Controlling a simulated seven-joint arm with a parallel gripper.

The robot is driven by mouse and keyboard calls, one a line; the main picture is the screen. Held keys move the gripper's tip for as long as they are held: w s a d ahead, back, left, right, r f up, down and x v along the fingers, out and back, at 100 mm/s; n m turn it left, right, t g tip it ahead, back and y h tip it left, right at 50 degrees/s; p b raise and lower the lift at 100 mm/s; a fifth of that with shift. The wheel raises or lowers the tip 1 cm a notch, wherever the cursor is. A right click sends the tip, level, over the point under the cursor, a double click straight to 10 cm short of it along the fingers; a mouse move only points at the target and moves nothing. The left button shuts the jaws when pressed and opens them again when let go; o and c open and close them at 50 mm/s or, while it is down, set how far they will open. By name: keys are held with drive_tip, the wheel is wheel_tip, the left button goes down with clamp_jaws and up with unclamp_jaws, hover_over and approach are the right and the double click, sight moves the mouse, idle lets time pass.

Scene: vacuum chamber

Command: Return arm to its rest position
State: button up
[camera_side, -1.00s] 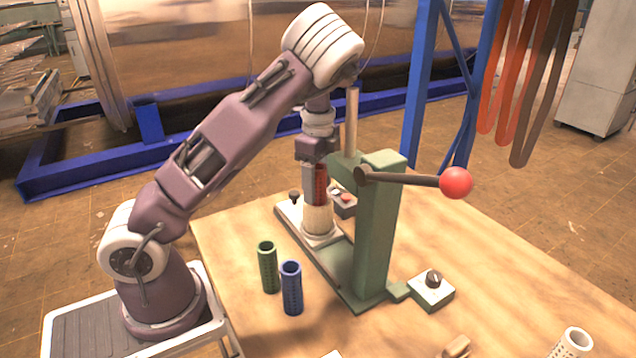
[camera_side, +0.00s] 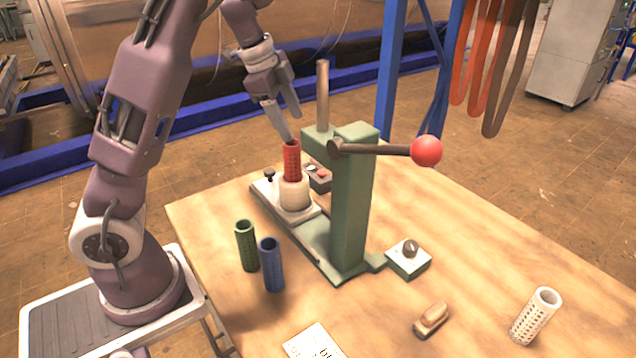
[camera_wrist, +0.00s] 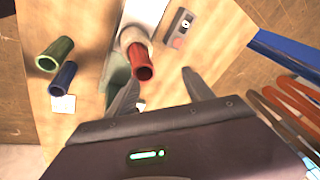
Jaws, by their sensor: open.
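My gripper (camera_side: 286,124) is open and empty, tilted, just above the red perforated tube in the side view. In the wrist view its two fingers (camera_wrist: 160,88) are spread apart, with the red tube beyond and to the left of the space between them. The red tube (camera_side: 292,161) stands upright in a cream round holder (camera_side: 294,195) on the base of the green press; it also shows in the wrist view (camera_wrist: 142,67). The arm is bent, with its upper links raised above the left of the table.
The green press column (camera_side: 352,200) has a red-knobbed lever (camera_side: 427,151) sticking out right. Green (camera_side: 246,246) and blue (camera_side: 271,265) tubes stand left of it. A white tube (camera_side: 536,316), a brush-like block (camera_side: 431,319) and a knob box (camera_side: 408,258) lie right. A blue frame stands behind.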

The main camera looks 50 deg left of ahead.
drive_tip(key=w+d+r+n+t, duration=0.1)
drive_tip(key=w+d+r+t, duration=0.2)
drive_tip(key=w+r+t, duration=0.25)
wheel_tip(320, 180, up, 10)
drive_tip(key=s+f+n+t+y, duration=0.1)
drive_tip(key=n+t+y, duration=0.3)
drive_tip(key=n, duration=0.2)
drive_tip(key=s+d+f+n+g+h, duration=0.1)
drive_tip(key=s+d+f+g, duration=0.1)
drive_tip(key=s+d, duration=0.3)
drive_tip(key=s+d+f+n+g+h, duration=0.1)
drive_tip(key=s+d+f+g, duration=0.2)
drive_tip(key=s, duration=0.9)
drive_tip(key=s+d+f+n+g+h, duration=0.1)
drive_tip(key=s+d+f+g, duration=0.2)
drive_tip(key=s+d, duration=0.6)
drive_tip(key=shift+s+d+f, duration=0.15)
drive_tip(key=shift+s+f, duration=0.1)
drive_tip(key=shift+f, duration=0.35)
